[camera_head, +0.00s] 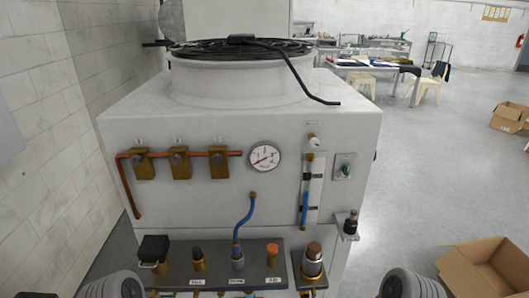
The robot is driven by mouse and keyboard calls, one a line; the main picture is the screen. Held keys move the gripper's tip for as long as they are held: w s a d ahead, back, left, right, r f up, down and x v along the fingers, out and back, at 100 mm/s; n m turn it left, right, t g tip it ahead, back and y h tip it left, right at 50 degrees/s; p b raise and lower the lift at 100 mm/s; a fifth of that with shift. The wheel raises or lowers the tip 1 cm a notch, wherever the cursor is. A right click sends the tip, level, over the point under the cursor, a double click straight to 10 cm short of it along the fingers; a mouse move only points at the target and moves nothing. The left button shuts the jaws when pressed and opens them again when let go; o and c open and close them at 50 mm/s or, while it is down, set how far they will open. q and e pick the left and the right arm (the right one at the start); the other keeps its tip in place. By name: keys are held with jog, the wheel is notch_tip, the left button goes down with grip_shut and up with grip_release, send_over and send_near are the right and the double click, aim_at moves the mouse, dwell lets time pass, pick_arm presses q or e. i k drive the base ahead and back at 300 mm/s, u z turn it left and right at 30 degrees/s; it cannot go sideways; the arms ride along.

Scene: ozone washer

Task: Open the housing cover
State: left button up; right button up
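The washer is a large off-white box-shaped machine (200,110) straight ahead. Its front face carries a round pressure gauge (265,157), a copper pipe (130,190) with brass valves, and a clear upright tube with blue in it (305,205). I cannot tell for sure which part is the housing cover; a small black box-like piece (153,248) sits at the left end of the dark control panel (215,270). Grey rounded parts of my arms show at the bottom left and bottom right corners, apart from the machine. No fingers of either gripper show.
A black fan grille (240,48) with a bent black rod tops the machine. A tiled wall (45,150) stands close on the left. An open cardboard box (485,265) lies at the lower right.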

aim_at(153, 248)
jog(key=z, duration=0.05)
jog(key=k, duration=1.1)
jog(key=u, duration=0.95)
jog(key=i, duration=0.7)
jog(key=u, duration=0.05)
